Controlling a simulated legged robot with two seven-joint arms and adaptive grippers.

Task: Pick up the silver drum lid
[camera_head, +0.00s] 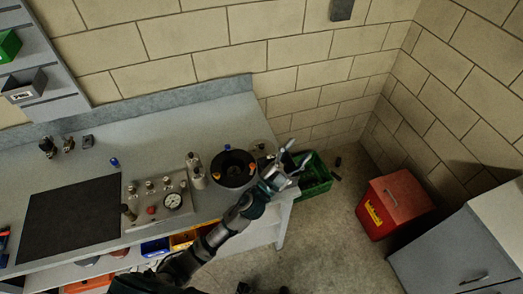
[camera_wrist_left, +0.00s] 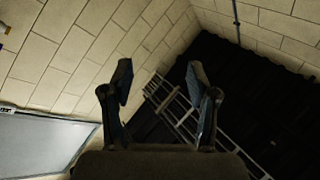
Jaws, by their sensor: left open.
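A round, pale silver disc (camera_head: 260,147), which looks like the drum lid, lies at the right end of the grey bench, partly hidden by my left gripper. My left gripper (camera_head: 291,166) is open and empty above the bench's right end, to the right of the drum and near the disc. In the left wrist view its two fingers (camera_wrist_left: 162,82) are spread with nothing between them. The lid does not show in that view. My right gripper is not in view.
A gauge panel (camera_head: 160,201) and white bottles (camera_head: 195,170) stand left of the drum. A green crate (camera_head: 316,177) is on the floor beyond the bench end. A red bin (camera_head: 395,204) and grey cabinet (camera_head: 460,255) stand right. A ladder-like frame (camera_wrist_left: 180,110) shows in the wrist view.

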